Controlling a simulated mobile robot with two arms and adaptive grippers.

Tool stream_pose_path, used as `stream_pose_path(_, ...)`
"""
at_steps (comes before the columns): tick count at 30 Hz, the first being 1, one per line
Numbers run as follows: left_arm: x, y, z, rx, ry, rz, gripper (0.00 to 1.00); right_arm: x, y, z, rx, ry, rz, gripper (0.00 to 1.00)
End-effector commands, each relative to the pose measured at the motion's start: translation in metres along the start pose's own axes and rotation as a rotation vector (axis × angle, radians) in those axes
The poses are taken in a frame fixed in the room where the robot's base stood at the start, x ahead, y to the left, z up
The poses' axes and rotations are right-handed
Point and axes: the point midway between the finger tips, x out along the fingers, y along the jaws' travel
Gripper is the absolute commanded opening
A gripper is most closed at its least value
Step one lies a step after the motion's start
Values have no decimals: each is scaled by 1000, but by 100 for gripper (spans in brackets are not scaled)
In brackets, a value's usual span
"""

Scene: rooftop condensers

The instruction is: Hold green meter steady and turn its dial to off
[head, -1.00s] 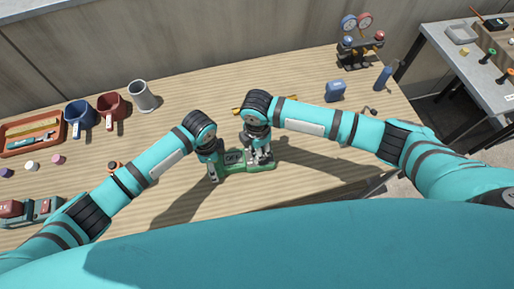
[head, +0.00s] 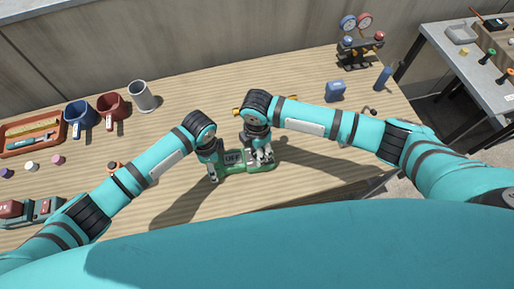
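The green meter (head: 236,170) lies flat on the wooden table in front of me, and its small display (head: 233,158) reads OFF. My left gripper (head: 215,175) is at the meter's left end, with its fingers against that end; it looks shut on it. My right gripper (head: 263,158) points down over the right part of the meter, where it hides the dial. I cannot tell whether its fingers touch the dial or how far apart they are.
Blue and red mugs (head: 109,108) and a grey cup (head: 142,96) stand at back left, beside an orange tray (head: 61,135). The table's near edge lies close to the meter.

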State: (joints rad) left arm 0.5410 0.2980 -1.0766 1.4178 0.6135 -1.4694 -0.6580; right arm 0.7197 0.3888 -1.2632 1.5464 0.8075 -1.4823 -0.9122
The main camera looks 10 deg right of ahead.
Motion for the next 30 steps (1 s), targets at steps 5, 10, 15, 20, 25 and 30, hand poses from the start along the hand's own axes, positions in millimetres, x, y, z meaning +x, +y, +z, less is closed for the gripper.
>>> stream_pose_path(5, -1, 0, -1, 0, 2, -1, 29, -24, 1, 0, -1, 1, 5, 56)
stream_pose_path(10, -1, -1, -1, 0, 2, -1, 29, -61, 1, 0, -2, 0, 5, 56)
stream_pose_path(15, -1, -1, -1, 0, 2, -2, 29, -94, 1, 0, -1, 0, 5, 56)
stream_pose_path(20, -1, -1, -1, 0, 3, -2, 29, -112, 1, 1, -1, 0, 2, 56)
stream_pose_path(25, -1, -1, -1, 0, 3, -2, 29, -118, 1, 1, 0, 0, 1, 56)
stream_pose_path(30, -1, -1, -1, 0, 3, -2, 29, -118, 1, 1, 0, 0, 1, 56)
